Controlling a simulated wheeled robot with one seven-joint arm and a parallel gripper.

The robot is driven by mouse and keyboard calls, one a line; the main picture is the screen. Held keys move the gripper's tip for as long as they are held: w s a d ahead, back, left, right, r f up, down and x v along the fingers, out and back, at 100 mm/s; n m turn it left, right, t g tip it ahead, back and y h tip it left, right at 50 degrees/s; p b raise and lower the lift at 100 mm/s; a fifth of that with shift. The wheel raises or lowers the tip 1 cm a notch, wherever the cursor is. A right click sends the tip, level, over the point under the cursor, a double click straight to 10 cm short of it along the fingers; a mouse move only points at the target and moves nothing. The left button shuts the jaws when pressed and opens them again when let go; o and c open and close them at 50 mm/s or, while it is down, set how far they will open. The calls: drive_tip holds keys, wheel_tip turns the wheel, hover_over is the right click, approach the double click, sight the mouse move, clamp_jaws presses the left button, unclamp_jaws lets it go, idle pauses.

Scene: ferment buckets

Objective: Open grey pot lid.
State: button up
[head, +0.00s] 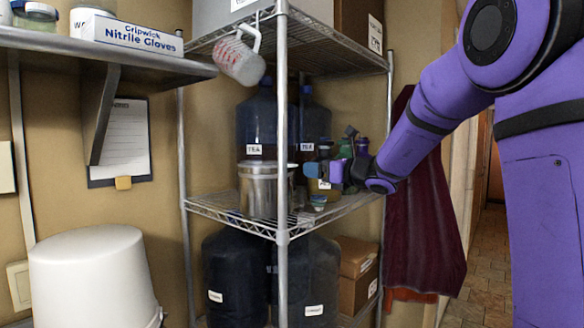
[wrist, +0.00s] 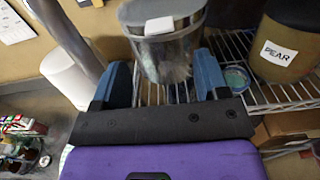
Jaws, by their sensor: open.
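The grey metal pot (head: 257,195) stands upright on the middle wire shelf, partly behind the rack's front post. Its lid (head: 258,168) sits on top. The pot's body also shows in the wrist view (wrist: 172,55), with a pale block-like knob (wrist: 158,26) on the lid (wrist: 180,12). My gripper (head: 312,170) is to the right of the pot at about lid height. In the wrist view my gripper (wrist: 162,68) has its blue fingers spread apart and empty, with the pot seen beyond and between them. I cannot tell whether a finger touches it.
The rack post (head: 282,120) rises in front of the pot. A jar labelled PEAR (wrist: 287,48) and a small round container (wrist: 236,77) stand right of it. Tea jugs (head: 256,125) stand behind. A measuring cup (head: 240,58) hangs above. A white bin (head: 92,275) is lower left.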

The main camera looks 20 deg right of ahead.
sight(295, 166)
drive_tip(key=x, duration=0.9)
drive_tip(key=shift+w+a, duration=0.15)
clamp_jaws()
drive_tip(key=shift+r, duration=0.15)
